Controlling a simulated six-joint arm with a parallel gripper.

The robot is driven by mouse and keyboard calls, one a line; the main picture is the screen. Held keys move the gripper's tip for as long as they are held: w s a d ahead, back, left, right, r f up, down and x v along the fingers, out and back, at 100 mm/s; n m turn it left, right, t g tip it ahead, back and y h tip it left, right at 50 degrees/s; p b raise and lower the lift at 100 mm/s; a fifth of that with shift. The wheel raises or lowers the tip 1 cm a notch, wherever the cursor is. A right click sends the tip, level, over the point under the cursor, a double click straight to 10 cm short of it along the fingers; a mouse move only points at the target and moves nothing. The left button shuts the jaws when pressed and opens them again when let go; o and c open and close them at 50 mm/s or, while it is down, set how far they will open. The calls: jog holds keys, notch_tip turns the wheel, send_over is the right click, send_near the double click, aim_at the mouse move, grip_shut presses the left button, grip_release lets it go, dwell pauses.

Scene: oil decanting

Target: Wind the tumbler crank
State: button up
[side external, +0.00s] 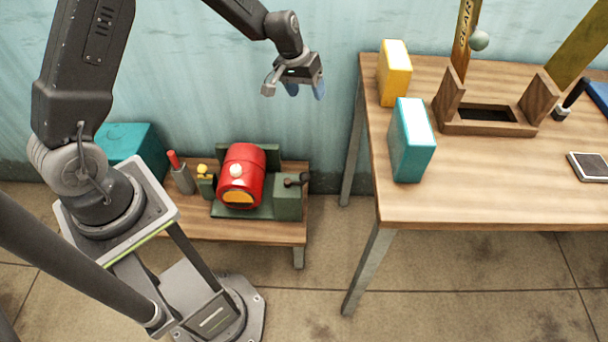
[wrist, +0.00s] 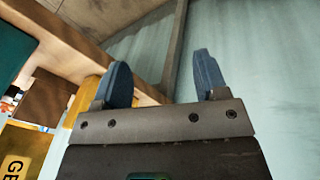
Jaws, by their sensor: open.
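The tumbler (side external: 241,177) is a red drum on a dark green base, standing on a low wooden bench at the left in the side view. Its crank (side external: 297,181) is a small dark handle on the green box at the drum's right side. My gripper (side external: 306,90) hangs in the air in front of the blue wall, well above and apart from the tumbler. In the wrist view its two blue fingers (wrist: 165,80) are apart with nothing between them. The tumbler and crank do not show in the wrist view.
A teal box (side external: 133,148) and a red-topped grey cylinder (side external: 181,175) are left of the tumbler. A taller table (side external: 470,200) at the right holds a yellow box (side external: 394,74), a teal box (side external: 411,140) and a wooden frame (side external: 487,128). Floor between bench and table is clear.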

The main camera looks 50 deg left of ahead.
notch_tip(320, 180, down, 14)
jog(key=w+a+f+n, duration=0.1)
jog(key=w+a+n, duration=0.1)
jog(key=a, duration=0.1)
jog(key=g, duration=0.1)
send_near(303, 173)
jog(key=shift+n, duration=0.4)
jog(key=x, duration=1)
jog(key=shift+d+f, duration=0.2)
jog(key=shift+f, duration=0.2)
jog(key=shift+c, duration=0.4)
grip_shut()
